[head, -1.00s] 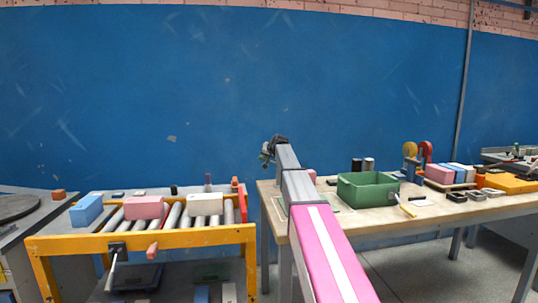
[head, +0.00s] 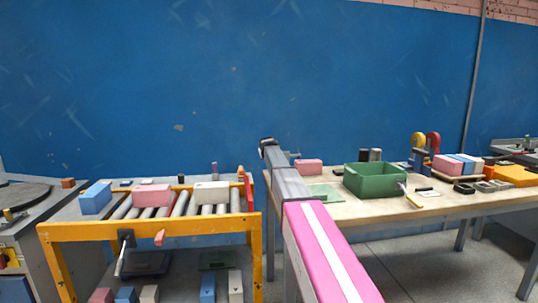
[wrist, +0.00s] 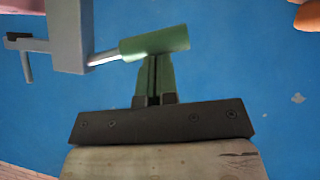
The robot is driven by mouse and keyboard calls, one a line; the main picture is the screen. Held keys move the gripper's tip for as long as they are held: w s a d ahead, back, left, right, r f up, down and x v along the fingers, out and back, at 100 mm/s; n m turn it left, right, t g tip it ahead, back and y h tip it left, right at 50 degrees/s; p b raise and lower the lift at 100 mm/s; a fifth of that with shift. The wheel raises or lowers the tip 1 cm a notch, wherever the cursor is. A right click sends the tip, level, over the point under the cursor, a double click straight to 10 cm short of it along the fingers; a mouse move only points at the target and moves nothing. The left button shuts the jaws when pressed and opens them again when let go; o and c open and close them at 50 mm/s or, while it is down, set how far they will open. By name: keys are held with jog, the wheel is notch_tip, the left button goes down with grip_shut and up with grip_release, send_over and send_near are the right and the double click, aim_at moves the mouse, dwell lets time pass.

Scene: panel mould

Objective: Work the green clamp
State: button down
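The green clamp shows in the wrist view as a green cylindrical handle (wrist: 155,43) on a short metal rod, which runs left into a grey block (wrist: 68,35). My gripper (wrist: 155,62) comes up from below in that view. Its two narrow fingers are together with only a thin line between them, and their tips reach the handle's lower edge. The handle lies across the tips, not visibly between the fingers; I cannot tell whether they touch. In the head view my gripper (head: 267,143) is at the far end of my arm, which hides most of the clamp.
A wooden table (head: 450,206) holds a green bin (head: 375,180), a pink block (head: 308,166) and several other items. Left of it stands a yellow-framed roller table (head: 190,227) with blocks on it. A blue wall (head: 250,75) stands behind.

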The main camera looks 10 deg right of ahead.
jog(key=shift+f, duration=0.25)
dwell(0.3)
jog(key=w+a+r+v, duration=0.1)
jog(key=r+v, duration=0.1)
jog(key=v, duration=1.1)
jog(key=shift+w+a, duration=0.3)
jog(key=shift+w, duration=0.05)
jog(key=shift+s, duration=0.1)
